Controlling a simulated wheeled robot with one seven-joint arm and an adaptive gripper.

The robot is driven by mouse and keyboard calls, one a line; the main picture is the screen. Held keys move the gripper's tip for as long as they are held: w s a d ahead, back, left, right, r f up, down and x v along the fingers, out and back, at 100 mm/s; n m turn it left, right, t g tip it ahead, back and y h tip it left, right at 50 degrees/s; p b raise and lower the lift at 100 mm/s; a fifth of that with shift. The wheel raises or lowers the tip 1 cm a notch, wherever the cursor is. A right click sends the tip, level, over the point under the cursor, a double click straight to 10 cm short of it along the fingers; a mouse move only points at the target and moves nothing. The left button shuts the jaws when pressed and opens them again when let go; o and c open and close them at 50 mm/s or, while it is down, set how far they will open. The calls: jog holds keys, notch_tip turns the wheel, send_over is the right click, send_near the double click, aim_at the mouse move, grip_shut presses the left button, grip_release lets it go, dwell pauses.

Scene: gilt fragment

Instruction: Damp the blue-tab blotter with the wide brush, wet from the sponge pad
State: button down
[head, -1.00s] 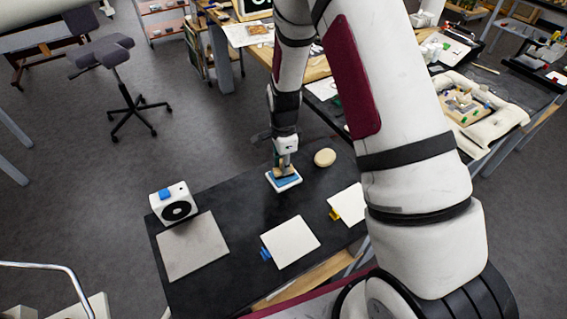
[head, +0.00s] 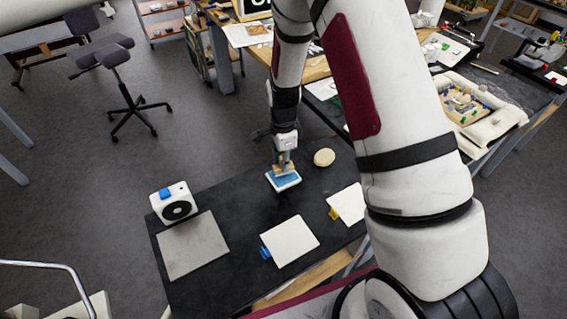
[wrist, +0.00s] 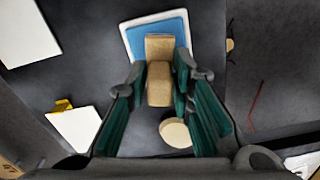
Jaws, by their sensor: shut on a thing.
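My gripper (wrist: 160,92) is shut on the wide brush (wrist: 159,84), a tan block between the green-lined fingers. In the head view my gripper (head: 284,156) is over the sponge pad (head: 286,181), a blue pad in a white tray. The pad also shows beyond the brush in the wrist view (wrist: 175,26). The brush end is over the pad; I cannot tell whether they touch. The blue-tab blotter (head: 291,242) lies flat, a white sheet with a blue tab at its left corner. A similar blotter with a yellow tab (head: 349,203) lies to its right.
A round cream object (head: 324,157) sits right of the pad. A grey square plate (head: 192,246) and a white box with a black disc (head: 174,204) occupy the dark table's left end. Bare tabletop lies between plate and pad.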

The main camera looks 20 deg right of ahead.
jog(key=shift+r+p, duration=0.6)
jog(key=shift+r, duration=2.2)
jog(key=w+r+n+b, duration=0.1)
jog(key=w+n, duration=0.6)
jog(key=n, duration=1.1)
jog(key=shift+w+r+b, duration=0.3)
jog(key=shift+w+b, duration=0.1)
jog(key=shift+b, duration=0.35)
